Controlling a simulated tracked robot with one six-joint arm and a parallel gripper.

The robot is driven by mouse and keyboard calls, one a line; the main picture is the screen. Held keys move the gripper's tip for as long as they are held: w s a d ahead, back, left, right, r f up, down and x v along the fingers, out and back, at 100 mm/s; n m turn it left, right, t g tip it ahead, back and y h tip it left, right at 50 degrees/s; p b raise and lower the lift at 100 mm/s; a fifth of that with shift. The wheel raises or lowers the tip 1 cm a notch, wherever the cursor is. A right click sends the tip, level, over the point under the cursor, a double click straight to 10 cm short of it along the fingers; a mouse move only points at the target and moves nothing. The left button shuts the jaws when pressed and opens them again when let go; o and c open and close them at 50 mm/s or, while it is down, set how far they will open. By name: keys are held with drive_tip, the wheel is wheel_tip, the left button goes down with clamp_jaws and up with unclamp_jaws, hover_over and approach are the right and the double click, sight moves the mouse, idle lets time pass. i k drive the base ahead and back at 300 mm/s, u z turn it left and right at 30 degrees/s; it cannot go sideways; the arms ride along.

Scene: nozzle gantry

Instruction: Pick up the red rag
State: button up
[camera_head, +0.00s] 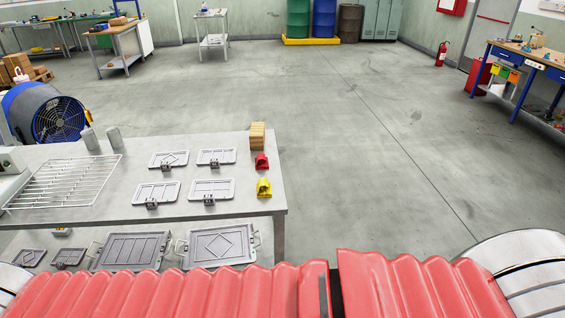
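A small crumpled red thing, which looks like the red rag (261,161), lies near the right edge of the grey metal table (235,133). A similar yellow rag (264,187) lies just in front of it. A stack of tan blocks or cloths (257,136) stands just behind the red rag. The red rag is small in this view, and its folds cannot be made out well. My gripper and arm do not show.
Several metal plates (213,189) and a wire rack (70,182) lie on the tabletop. More plates (131,250) sit on the lower shelf. A blue fan (58,120) stands at the left. The floor (390,160) right of the table is clear.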

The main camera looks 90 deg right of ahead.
sight(261, 161)
drive_tip(key=z, duration=2.1)
drive_tip(key=i, duration=0.6)
drive_tip(key=u, duration=0.1)
